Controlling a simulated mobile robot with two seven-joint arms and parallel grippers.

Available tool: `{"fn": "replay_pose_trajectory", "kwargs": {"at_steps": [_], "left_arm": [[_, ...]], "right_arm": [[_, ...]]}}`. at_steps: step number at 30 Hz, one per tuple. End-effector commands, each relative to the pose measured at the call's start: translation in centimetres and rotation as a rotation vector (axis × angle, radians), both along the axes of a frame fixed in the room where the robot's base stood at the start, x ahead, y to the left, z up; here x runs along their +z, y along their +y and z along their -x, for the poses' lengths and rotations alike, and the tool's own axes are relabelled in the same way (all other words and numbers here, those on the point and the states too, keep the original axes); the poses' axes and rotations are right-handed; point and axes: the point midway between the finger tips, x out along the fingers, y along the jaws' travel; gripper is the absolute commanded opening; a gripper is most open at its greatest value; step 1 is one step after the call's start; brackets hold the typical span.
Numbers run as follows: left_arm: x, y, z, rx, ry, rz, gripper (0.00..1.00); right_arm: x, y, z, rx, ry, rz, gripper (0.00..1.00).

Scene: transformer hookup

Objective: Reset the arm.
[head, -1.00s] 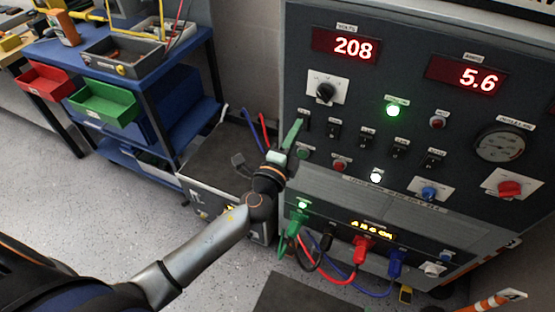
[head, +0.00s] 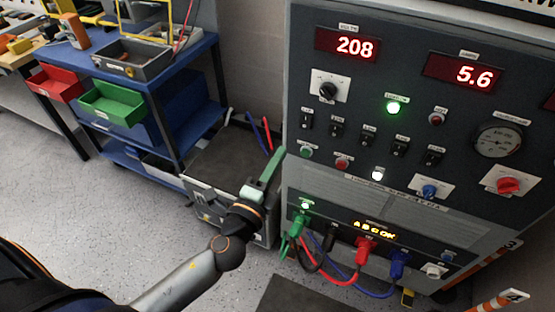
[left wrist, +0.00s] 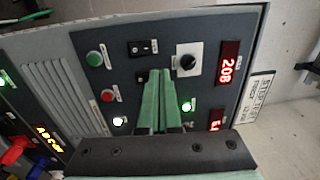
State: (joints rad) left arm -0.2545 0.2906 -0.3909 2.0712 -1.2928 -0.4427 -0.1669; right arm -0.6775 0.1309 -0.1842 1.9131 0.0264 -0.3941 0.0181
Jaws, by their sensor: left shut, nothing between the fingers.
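My left gripper (head: 266,176) has green fingers and is in front of the transformer at the left of the control panel (head: 330,185) in the head view. It is shut and empty, apart from the panel. In the left wrist view its fingers (left wrist: 160,85) lie together, with the panel's switches, buttons and red display (left wrist: 230,65) behind them. My right gripper is not in view.
The panel shows 208 (head: 355,46) and 5.6 (head: 474,75), with a lit green lamp (head: 393,107). Green (head: 300,222), red (head: 365,250) and blue (head: 399,262) plugs with cables sit low on it. A blue cart (head: 150,100) with bins stands left. Grey floor is open in front.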

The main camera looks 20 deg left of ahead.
Motion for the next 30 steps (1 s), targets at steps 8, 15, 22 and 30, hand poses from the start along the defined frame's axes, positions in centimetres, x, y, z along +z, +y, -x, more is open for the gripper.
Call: {"fn": "replay_pose_trajectory", "kwargs": {"at_steps": [8, 15, 22, 30], "left_arm": [[0.0, 0.0, 0.1, 0.0, 0.0, -0.001, 0.0], [0.0, 0.0, 0.1, 0.0, 0.0, 0.0, 0.0], [-3.4, 0.5, 1.0, 0.007, 0.129, 0.158, 0.0], [-14.3, 0.9, 7.3, 0.114, 0.535, 0.758, 0.0]], "right_arm": [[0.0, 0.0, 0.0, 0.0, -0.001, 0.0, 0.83], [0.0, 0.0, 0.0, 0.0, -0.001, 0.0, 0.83], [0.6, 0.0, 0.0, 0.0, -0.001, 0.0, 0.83], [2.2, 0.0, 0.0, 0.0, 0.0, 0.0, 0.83]]}}
